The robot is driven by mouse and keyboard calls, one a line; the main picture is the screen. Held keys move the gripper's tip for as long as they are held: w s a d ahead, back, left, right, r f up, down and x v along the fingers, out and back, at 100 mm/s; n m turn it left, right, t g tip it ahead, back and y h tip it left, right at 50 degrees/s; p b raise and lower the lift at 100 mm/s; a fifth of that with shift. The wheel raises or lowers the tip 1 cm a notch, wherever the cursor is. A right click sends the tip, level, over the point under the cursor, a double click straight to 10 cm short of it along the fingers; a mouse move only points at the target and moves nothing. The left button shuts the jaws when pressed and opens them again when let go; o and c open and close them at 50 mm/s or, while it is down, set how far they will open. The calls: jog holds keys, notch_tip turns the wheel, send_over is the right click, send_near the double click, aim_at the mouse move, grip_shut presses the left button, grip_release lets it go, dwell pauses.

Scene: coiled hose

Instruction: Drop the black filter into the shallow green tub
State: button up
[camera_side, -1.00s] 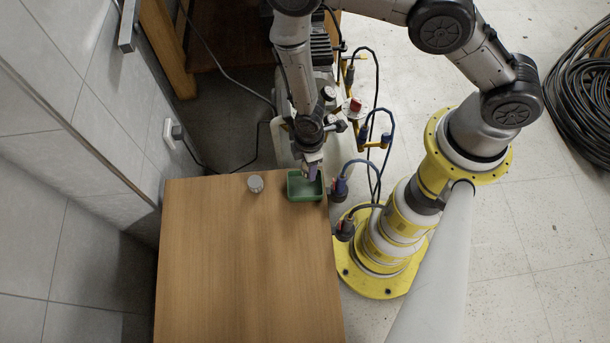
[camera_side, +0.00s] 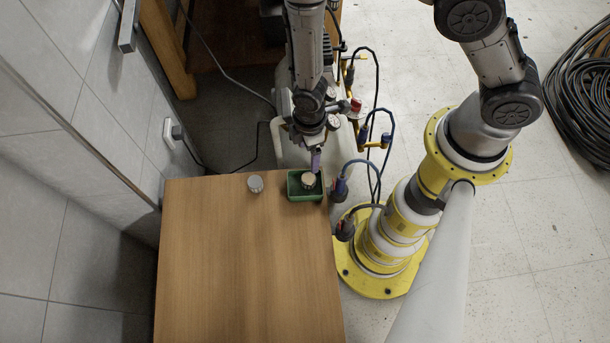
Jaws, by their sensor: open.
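The green tub (camera_side: 306,198) stands at the far right corner of the wooden table. A short round thing with a pale top and dark side, which looks like the black filter (camera_side: 309,181), sits inside the tub toward its right half. My gripper (camera_side: 316,165) is open, just above and behind the tub's far edge. Its fingertips are close to the filter but look clear of it. The finger gap is too small to make out well.
A small grey cylinder (camera_side: 255,184) stands on the table left of the tub. The rest of the wooden table (camera_side: 245,265) is bare. Blue and black hoses (camera_side: 376,150) with a yellow fitting run close to the tub's right. A tiled wall is at left.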

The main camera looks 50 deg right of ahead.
jog(key=shift+r, duration=2.35)
jog(key=shift+r, duration=0.15)
jog(key=w+d+r+m+t, duration=0.1)
jog(key=d+r+m, duration=0.25)
jog(key=r, duration=0.65)
jog(key=d+r+m+t, duration=0.2)
jog(key=d+r+m, duration=0.15)
jog(key=r, duration=0.65)
jog(key=s+d+r+m+t, duration=0.2)
jog(key=s+d+r+m, duration=0.3)
jog(key=s+r, duration=0.8)
jog(key=shift+d+r+t, duration=0.25)
jog(key=shift+d+t, duration=0.05)
jog(key=shift+d, duration=0.75)
